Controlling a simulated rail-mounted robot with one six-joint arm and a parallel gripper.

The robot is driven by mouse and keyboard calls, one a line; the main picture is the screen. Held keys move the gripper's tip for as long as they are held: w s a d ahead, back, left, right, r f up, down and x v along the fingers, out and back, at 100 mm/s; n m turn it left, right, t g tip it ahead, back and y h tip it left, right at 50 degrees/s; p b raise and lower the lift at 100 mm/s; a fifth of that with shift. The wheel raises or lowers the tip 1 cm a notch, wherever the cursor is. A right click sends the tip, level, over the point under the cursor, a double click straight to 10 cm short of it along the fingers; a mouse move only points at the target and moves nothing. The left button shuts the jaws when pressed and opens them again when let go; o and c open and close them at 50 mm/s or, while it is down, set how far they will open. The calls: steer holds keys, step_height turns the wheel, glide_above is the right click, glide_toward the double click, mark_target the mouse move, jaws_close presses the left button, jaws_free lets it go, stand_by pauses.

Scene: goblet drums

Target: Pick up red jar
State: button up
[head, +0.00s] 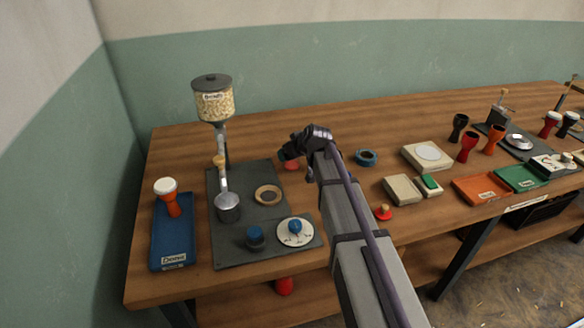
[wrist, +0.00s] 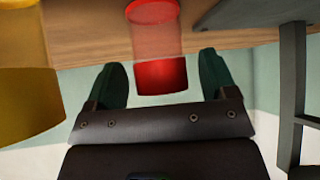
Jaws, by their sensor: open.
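The red jar (wrist: 158,45) shows in the wrist view between my two fingers, with a solid red end nearest my palm and a paler, see-through band beyond it. Gaps show on both sides of it, and the fingers do not press on it. My gripper (wrist: 162,78) is open, its dark green fingers left and right of the jar. In the head view my gripper (head: 284,154) is low over the back of the table, and a bit of red (head: 291,165) shows just below it; the rest is hidden by my arm.
A yellow jar (wrist: 28,85) stands close on the left in the wrist view, and a dark stand (wrist: 291,90) rises on the right. In the head view a grain dispenser (head: 214,103) and a dark mat (head: 240,185) are left of my gripper.

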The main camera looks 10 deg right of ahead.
steer(key=shift+x, duration=0.8)
steer(key=shift+s+r, duration=0.1)
steer(key=shift+s, duration=0.05)
steer(key=c, duration=1)
steer(key=shift+r, duration=0.1)
